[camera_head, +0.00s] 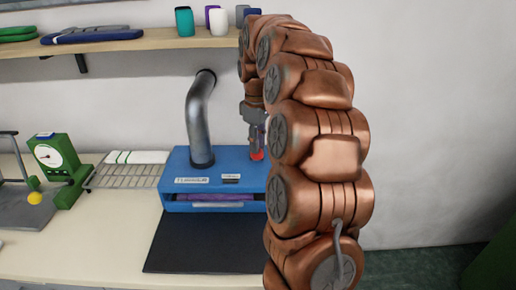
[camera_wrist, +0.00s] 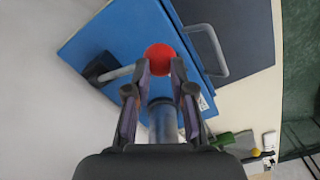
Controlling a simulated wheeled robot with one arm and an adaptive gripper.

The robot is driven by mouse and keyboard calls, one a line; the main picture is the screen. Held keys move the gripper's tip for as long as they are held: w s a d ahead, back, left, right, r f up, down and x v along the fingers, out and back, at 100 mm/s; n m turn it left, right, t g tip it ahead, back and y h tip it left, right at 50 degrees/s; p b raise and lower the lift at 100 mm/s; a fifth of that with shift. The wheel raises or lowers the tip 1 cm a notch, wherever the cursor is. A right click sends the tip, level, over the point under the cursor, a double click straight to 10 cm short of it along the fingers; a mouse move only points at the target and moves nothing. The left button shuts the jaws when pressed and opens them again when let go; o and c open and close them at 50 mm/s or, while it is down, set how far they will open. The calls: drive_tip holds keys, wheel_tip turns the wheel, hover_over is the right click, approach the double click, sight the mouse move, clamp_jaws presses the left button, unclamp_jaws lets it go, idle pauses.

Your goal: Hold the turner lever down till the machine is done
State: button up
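The turner is a blue box-shaped machine (camera_head: 215,172) on the bench, with a front slot holding something purple. Its lever ends in a red knob (camera_head: 258,155) at the machine's right side. In the wrist view, the red knob (camera_wrist: 160,58) sits on a grey lever rod (camera_wrist: 117,73). My gripper (camera_head: 257,148) points down at the knob from above. In the wrist view, the fingertips of my gripper (camera_wrist: 161,66) lie on either side of the knob, against it as far as I can see. My arm hides the machine's right end in the head view.
A grey pipe (camera_head: 200,120) rises from the machine's top. A dark mat (camera_head: 205,245) lies in front. To the left are a wire rack (camera_head: 125,175) and a green dial scale (camera_head: 60,165). A wooden shelf (camera_head: 150,42) holding several cups hangs above.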

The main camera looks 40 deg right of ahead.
sight(257, 159)
drive_tip(key=shift+f+b, duration=0.4)
drive_tip(key=shift+f, duration=0.55)
drive_tip(key=shift+s+a+f+b, duration=0.15)
drive_tip(key=shift+f+b, duration=0.4)
drive_tip(key=shift+f, duration=0.4)
drive_tip(key=shift+s+a+f+b, duration=0.1)
drive_tip(key=shift+f+b, duration=0.4)
drive_tip(key=shift+f, duration=0.4)
idle(1.1)
drive_tip(key=shift+r+p, duration=2.65)
drive_tip(key=shift+r, duration=3.9)
